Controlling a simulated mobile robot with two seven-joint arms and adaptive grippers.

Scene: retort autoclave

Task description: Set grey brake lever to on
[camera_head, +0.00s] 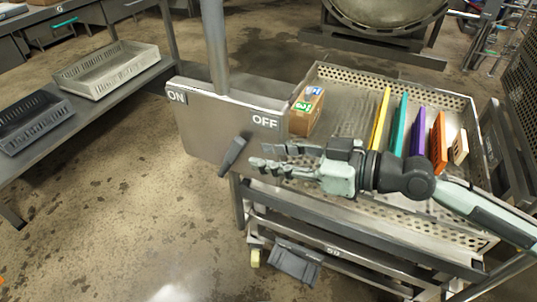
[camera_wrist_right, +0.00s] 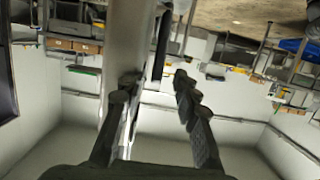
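The grey brake lever (camera_head: 233,155) is a dark handle on the front of a grey metal box (camera_head: 200,128) marked ON at its left and OFF at its right. The lever hangs below the OFF label, tilted, its lower end toward the left. My right gripper (camera_head: 259,156) is just right of the lever, its fingers pointing left. In the right wrist view its two fingers (camera_wrist_right: 155,105) stand apart. A dark bar there, perhaps the lever (camera_wrist_right: 161,45), shows beyond the gap; contact cannot be told. My left gripper is not in view.
A perforated trolley tray (camera_head: 455,93) under my right arm holds a cardboard box (camera_head: 305,112) and several coloured upright plates (camera_head: 402,122). A bench at left carries a light crate (camera_head: 106,69) and a dark crate (camera_head: 30,122). The floor (camera_head: 130,220) at front left is clear.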

